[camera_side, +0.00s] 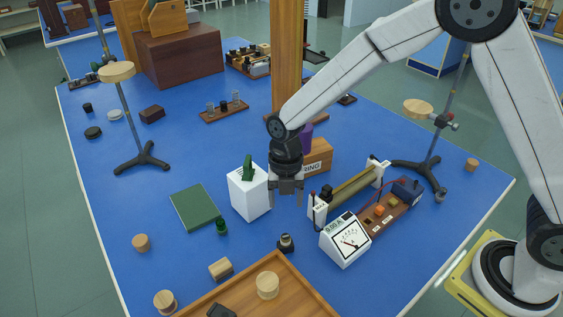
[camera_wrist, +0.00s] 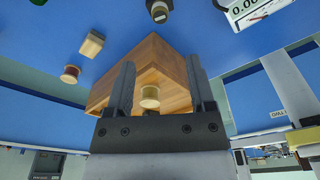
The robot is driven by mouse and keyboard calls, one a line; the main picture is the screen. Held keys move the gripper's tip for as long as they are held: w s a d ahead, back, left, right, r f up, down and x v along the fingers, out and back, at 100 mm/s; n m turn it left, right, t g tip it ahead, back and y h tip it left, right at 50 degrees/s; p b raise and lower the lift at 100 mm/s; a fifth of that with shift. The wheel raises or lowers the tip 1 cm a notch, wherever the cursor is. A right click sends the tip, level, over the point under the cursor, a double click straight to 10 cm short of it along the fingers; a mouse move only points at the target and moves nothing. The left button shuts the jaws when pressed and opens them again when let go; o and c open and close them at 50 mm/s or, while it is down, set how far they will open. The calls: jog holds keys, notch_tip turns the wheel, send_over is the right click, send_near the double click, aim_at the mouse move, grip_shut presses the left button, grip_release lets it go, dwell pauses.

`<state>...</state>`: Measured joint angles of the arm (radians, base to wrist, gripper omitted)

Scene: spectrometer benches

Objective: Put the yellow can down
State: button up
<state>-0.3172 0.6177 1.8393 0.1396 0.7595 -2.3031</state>
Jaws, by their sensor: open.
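I see no clearly yellow can in either view. A pale, wood-coloured cylinder (camera_side: 267,285) stands in the wooden tray at the front. It also shows in the wrist view (camera_wrist: 149,95), beyond the fingers and apart from them.
The wooden tray (camera_side: 311,286) lies at the front edge. A white meter (camera_side: 345,241) and a coil assembly (camera_side: 350,190) stand right of my gripper. A green pad (camera_side: 195,207) lies left. Tripod stands (camera_side: 141,158) flank the bench.

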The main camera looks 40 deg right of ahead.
jog(key=s+d+r+m+t, duration=0.2)
jog(key=s+d+m, duration=0.4)
jog(key=m, duration=0.8)
jog(key=s+d+r+m+t, duration=0.1)
jog(key=s+d+r+m, duration=0.2)
jog(key=m, duration=1.1)
jog(key=s+d, duration=0.3)
jog(key=d, duration=0.3)
jog(key=shift+s+r+m+t+h, duration=0.25)
jog(key=shift+s+m+t+h, duration=0.05)
jog(key=shift+m+t+h, duration=0.1)
